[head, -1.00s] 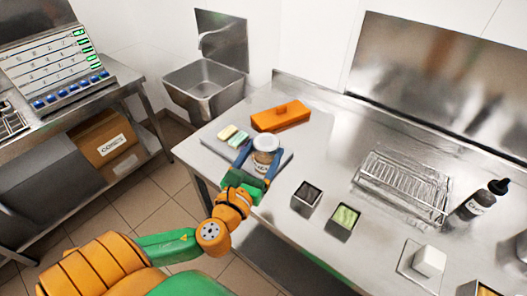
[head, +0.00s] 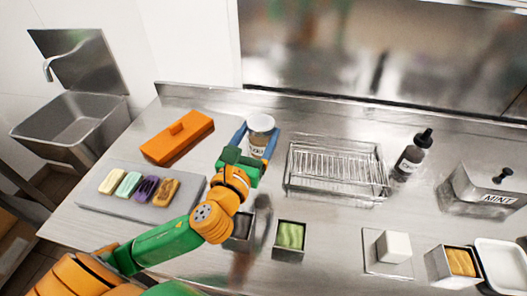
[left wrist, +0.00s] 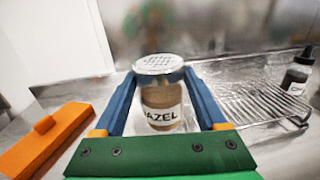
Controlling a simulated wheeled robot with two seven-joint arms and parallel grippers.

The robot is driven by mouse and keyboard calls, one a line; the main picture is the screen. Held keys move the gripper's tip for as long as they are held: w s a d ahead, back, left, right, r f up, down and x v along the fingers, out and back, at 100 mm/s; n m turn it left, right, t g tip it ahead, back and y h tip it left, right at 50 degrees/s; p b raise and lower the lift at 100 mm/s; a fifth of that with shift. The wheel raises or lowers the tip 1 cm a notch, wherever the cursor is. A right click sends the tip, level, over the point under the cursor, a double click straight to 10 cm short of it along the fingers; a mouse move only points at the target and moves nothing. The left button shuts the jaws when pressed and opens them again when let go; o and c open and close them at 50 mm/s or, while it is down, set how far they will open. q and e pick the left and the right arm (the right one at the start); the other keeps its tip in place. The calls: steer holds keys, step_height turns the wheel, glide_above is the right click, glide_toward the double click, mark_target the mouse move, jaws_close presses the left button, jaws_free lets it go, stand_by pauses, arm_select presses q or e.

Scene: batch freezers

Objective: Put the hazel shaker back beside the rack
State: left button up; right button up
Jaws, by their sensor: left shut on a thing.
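The hazel shaker (head: 262,124) is a clear jar with brown contents, a pale perforated lid and a label. My left gripper (head: 258,140) is shut on it, one blue finger on each side. In the left wrist view the shaker (left wrist: 161,98) stands upright between the fingers, its label partly reading "AZEL". I cannot tell whether its base touches the counter. The wire rack (head: 335,165) sits in a shallow tray just right of the shaker, with a small gap between. My right gripper is not in view.
An orange lidded box (head: 177,140) is left of the shaker. A grey board (head: 100,197) with several coloured bars lies front left. A dark container (head: 240,232) and a green-filled one (head: 289,240) stand in front. A dropper bottle (head: 412,155) is right of the rack.

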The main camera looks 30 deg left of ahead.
arm_select(q)
steer(key=w+a+f+b, duration=0.1)
steer(key=w+f, duration=0.1)
steer(key=f, duration=0.1)
steer(key=w+a+f+b, duration=0.1)
steer(key=w+a+f, duration=0.1)
steer(key=w+f, duration=0.1)
steer(key=w+a+f+b, duration=0.1)
steer(key=w+f, duration=0.2)
steer(key=f, duration=0.2)
steer(key=shift+w+a, duration=0.1)
steer(key=shift+a, duration=0.15)
steer(key=shift+w, duration=0.1)
steer(key=shift+f, duration=0.15)
steer(key=o, duration=1.3)
steer(key=shift+o, duration=0.2)
steer(key=shift+r, duration=0.25)
steer(key=s, duration=0.5)
steer(key=s+d+b, duration=0.1)
steer(key=s, duration=0.1)
steer(key=shift+s, duration=0.3)
